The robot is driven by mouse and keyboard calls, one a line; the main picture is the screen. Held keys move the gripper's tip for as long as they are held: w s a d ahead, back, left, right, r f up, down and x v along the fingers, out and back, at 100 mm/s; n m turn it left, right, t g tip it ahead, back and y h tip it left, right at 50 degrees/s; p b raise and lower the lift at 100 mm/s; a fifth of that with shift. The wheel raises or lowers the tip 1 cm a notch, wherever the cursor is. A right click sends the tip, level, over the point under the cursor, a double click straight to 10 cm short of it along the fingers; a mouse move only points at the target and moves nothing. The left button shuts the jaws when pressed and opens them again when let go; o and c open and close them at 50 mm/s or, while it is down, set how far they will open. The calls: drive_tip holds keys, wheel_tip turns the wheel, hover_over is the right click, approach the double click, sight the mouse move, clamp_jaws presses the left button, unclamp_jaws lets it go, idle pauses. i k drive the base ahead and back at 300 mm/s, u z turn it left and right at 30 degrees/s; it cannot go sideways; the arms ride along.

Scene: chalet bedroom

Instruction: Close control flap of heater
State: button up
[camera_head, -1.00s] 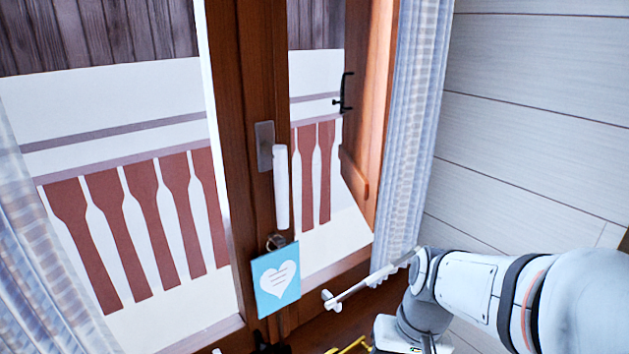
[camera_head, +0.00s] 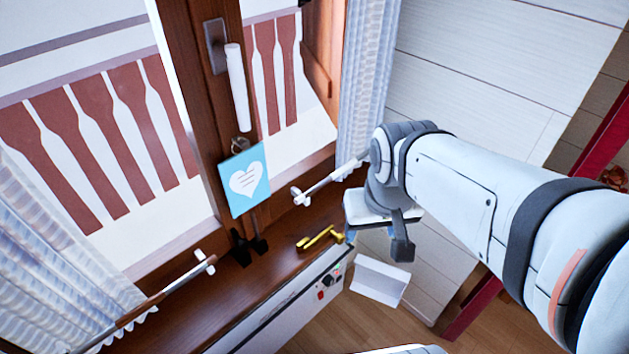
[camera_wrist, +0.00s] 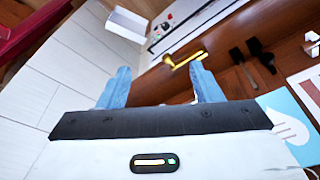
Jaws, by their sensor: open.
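The heater (camera_head: 285,305) is a white box under the wooden sill. Its control panel (camera_head: 328,287), with a red switch and dark knobs, is uncovered near its right end. The white control flap (camera_head: 380,281) stands open, sticking out to the right of the panel. In the wrist view the flap (camera_wrist: 127,24) is at the top, left of the controls (camera_wrist: 162,25). My gripper (camera_wrist: 161,84) is open and empty, with two blue fingers pointing toward the sill and heater. It is apart from the flap. In the head view the fingers are mostly hidden behind my wrist.
A yellow handle-shaped object (camera_head: 319,238) lies on the sill (camera_head: 215,283) near my gripper. Curtains (camera_head: 365,75) hang at both sides. The floor (camera_head: 375,325) in front of the heater looks clear.

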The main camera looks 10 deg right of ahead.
sight(375, 279)
drive_tip(key=u, duration=1.15)
drive_tip(key=k, duration=0.8)
drive_tip(key=z, duration=1.15)
drive_tip(key=i, duration=1)
drive_tip(key=z, duration=0.05)
